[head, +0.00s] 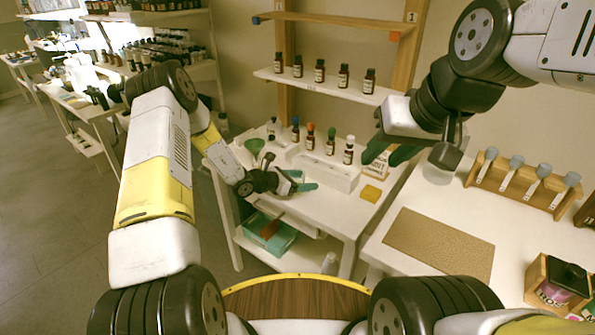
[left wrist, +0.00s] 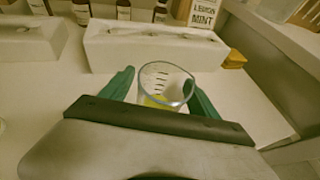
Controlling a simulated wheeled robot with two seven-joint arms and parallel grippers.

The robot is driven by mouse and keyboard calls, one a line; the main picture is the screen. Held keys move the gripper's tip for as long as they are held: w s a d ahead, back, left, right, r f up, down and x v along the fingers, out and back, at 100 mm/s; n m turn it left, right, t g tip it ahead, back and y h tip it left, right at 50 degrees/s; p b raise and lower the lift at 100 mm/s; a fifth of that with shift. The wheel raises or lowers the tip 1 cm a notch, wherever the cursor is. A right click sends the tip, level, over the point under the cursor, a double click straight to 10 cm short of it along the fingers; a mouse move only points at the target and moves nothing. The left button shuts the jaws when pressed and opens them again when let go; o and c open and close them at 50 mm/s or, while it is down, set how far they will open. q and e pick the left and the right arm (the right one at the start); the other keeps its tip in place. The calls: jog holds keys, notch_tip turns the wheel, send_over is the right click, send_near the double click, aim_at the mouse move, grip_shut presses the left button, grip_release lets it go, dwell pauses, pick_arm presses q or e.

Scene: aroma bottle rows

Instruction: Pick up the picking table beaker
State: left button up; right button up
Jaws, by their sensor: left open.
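A clear glass beaker (left wrist: 166,84) with dark graduation marks and some yellow at its bottom stands on the white table (left wrist: 55,92) in the left wrist view. My left gripper (left wrist: 160,95) is open, with one green finger on each side of the beaker; I cannot tell whether they touch it. In the head view my left gripper (head: 302,182) is low over the white table, and the beaker there is too small to make out clearly. My right gripper (head: 388,153) is raised at the table's right side, its green fingers apart and empty.
A white block holder (head: 325,170) with several capped bottles stands behind the left gripper. A green funnel (head: 254,146) is to its left, a yellow sponge (head: 371,193) to its right.

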pick_arm(q)
jog(key=shift+d, duration=0.1)
jog(key=shift+c, duration=0.2)
jog(key=c, duration=1.4)
jog(key=shift+c, duration=0.2)
